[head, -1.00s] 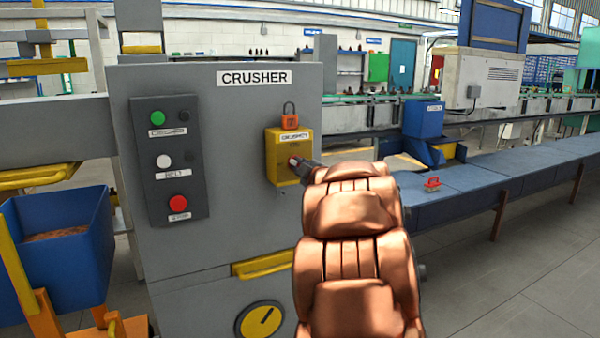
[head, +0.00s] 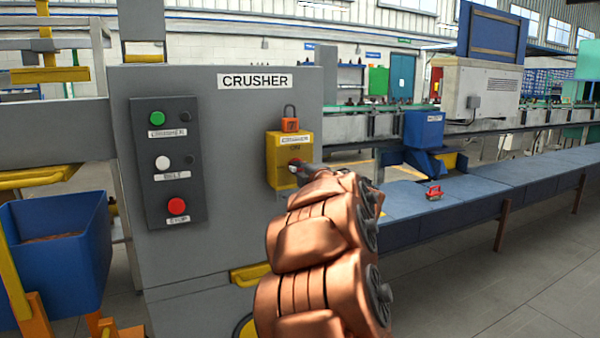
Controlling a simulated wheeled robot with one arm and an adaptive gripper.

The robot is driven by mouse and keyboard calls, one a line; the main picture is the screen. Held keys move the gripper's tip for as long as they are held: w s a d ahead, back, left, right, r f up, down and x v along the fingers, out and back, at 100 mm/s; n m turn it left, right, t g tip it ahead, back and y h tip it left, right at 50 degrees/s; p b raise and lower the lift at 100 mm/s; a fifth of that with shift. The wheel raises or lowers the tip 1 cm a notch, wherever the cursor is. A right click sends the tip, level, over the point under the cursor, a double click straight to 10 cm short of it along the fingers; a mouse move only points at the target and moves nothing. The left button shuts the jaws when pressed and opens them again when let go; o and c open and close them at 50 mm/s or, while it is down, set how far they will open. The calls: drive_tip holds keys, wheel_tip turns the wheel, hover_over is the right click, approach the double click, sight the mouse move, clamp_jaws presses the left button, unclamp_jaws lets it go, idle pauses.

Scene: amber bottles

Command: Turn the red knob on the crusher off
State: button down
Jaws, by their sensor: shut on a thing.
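The grey crusher cabinet (head: 230,130) stands in the middle left, with a white label reading CRUSHER. A yellow switch box (head: 276,152) is on its front, with the word ON on its face. The red knob (head: 293,162) shows only as a small red part on the box. My gripper (head: 298,168) is at the knob, shut on it. My copper arm reaches up from below and hides the lower right of the box. Most of the knob is hidden by the gripper, so its angle is hard to tell.
A button panel (head: 170,165) with green, white and red buttons is to the left. A blue bench (head: 480,190) with a small red object (head: 434,192) is at right. A blue bin (head: 55,250) stands at left.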

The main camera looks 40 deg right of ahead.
idle(0.3)
drive_tip(key=c, duration=1.2)
unclamp_jaws()
drive_tip(key=shift+v, duration=6)
